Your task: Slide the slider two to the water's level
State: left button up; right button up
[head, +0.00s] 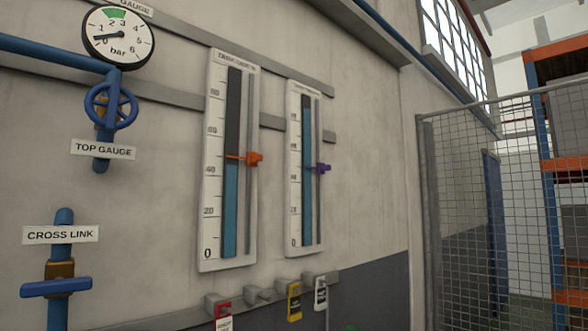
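Two white level gauges hang side by side on the wall. The left gauge (214,190) has an orange slider (254,159) on its rail, with its pointer about level with the top of the blue water column (230,210). The right gauge (292,200) has a purple slider (322,168) on its rail, near mid-height. The blue column (307,210) in the right gauge reaches above the purple slider's pointer. The heading labels are too small to read surely, so I cannot tell which slider is numbered two. Neither of my grippers is in view.
Left are a round pressure gauge (118,37), a blue valve wheel (111,106) and the cross link valve (56,288). Tagged hooks (294,290) sit below the level gauges. A mesh fence (470,200) and shelving stand at right.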

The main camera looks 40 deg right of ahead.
aim_at(321, 167)
jog(key=z, duration=1.25)
